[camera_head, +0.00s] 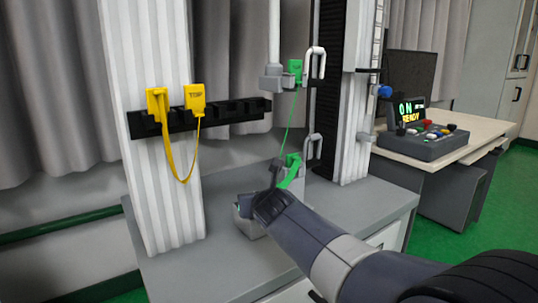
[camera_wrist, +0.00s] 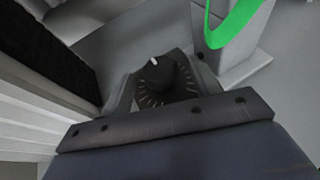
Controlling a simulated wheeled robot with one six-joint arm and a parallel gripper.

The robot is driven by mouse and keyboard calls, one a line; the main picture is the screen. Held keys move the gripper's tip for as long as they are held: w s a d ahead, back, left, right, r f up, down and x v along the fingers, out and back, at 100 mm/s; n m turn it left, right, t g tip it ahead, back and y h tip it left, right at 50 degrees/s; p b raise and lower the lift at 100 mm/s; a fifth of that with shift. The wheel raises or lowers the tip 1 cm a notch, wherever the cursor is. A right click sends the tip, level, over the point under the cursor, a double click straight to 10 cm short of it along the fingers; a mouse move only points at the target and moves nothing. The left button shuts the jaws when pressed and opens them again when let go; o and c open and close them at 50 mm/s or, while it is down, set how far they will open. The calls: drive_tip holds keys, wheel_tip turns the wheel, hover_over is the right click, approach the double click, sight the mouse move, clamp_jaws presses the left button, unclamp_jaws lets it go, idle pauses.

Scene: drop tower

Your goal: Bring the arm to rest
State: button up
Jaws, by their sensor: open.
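My arm reaches in from the lower right in the head view. My gripper (camera_head: 262,192) is open in front of the base of the tower, close to the lower green piece (camera_head: 291,168). In this view I see no object held in it. A grey block (camera_head: 246,224) stands just behind and below the gripper, partly hidden by it; I cannot tell whether they touch. In the wrist view a dark dial (camera_wrist: 160,78) with white marks lies just ahead of the dark wrist edge, and a green loop (camera_wrist: 234,28) is beyond it. The fingertips are not clear there.
Two yellow tags (camera_head: 195,99) joined by a strap hang on a black rack (camera_head: 225,112) at left. An upper green tag (camera_head: 294,68) is linked by a thin green line to the lower piece. A control box (camera_head: 425,145) reading ON and READY sits on the right desk.

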drive_tip(key=p+v, duration=0.4)
drive_tip(key=v, duration=0.7)
drive_tip(key=b+x, duration=0.4)
drive_tip(key=x, duration=0.7)
drive_tip(key=shift+s+f, duration=0.1)
drive_tip(key=shift+f, duration=0.05)
drive_tip(key=shift+w+r+p, duration=0.25)
drive_tip(key=shift+r+p, duration=0.05)
drive_tip(key=shift+p, duration=0.25)
drive_tip(key=shift+a+p, duration=0.1)
drive_tip(key=shift+p, duration=0.85)
drive_tip(key=n+y+p, duration=0.1)
drive_tip(key=p, duration=0.3)
drive_tip(key=shift+w+a+f, duration=0.1)
drive_tip(key=shift+a+f, duration=0.05)
drive_tip(key=shift+a, duration=0.05)
drive_tip(key=d+n+y+p, duration=0.1)
drive_tip(key=p, duration=1.2)
drive_tip(key=shift+w+d+r+g, duration=0.1)
drive_tip(key=shift+r+g, duration=0.1)
drive_tip(key=shift+g, duration=0.2)
drive_tip(key=n+y+p, duration=0.1)
drive_tip(key=p, duration=0.5)
drive_tip(key=shift+n+g+y, duration=0.3)
